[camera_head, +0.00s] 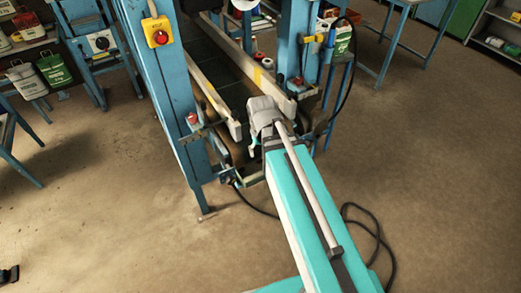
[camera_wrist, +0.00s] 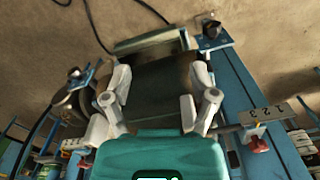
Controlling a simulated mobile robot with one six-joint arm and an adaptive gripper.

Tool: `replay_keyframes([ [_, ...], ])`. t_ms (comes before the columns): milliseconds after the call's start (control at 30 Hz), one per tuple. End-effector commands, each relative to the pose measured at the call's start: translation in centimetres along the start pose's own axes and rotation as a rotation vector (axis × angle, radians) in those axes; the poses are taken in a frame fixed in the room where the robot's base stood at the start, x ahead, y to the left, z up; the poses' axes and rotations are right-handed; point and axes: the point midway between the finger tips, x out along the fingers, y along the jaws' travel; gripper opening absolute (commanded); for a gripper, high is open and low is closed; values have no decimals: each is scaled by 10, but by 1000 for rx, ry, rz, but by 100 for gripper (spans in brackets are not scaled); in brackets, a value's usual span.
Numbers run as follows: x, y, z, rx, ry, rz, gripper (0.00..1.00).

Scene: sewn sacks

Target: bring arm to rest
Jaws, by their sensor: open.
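My gripper (camera_wrist: 161,76) shows in the wrist view with its two pale fingers spread apart and nothing held between them. A dark, flat conveyor-like surface (camera_wrist: 162,95) lies beyond and between the fingers. In the head view my teal arm reaches from the lower right to the front end of a blue machine frame (camera_head: 172,90). The grey end of my arm sits at the near end of the machine's pale rails (camera_head: 262,80). The fingers are too small and hidden there to make out. I cannot tell whether anything touches the machine.
A yellow box with a red button (camera_head: 157,33) is on the machine's left post. A black cable (camera_head: 375,235) lies on the floor at right. Blue tables and shelves with sacks (camera_head: 55,69) stand at the back left. Floor at left and right is mostly clear.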

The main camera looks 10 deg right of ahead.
Motion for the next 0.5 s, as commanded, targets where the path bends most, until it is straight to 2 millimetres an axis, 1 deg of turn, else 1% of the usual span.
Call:
replay_keyframes([
  [100,0,0,0,0,0,0,76],
  [167,0,2,4,0,0,0,76],
  [300,-1,11,22,-3,0,0,76],
  [367,-1,14,28,-3,0,0,76],
  [500,-1,16,29,-6,0,0,76],
])
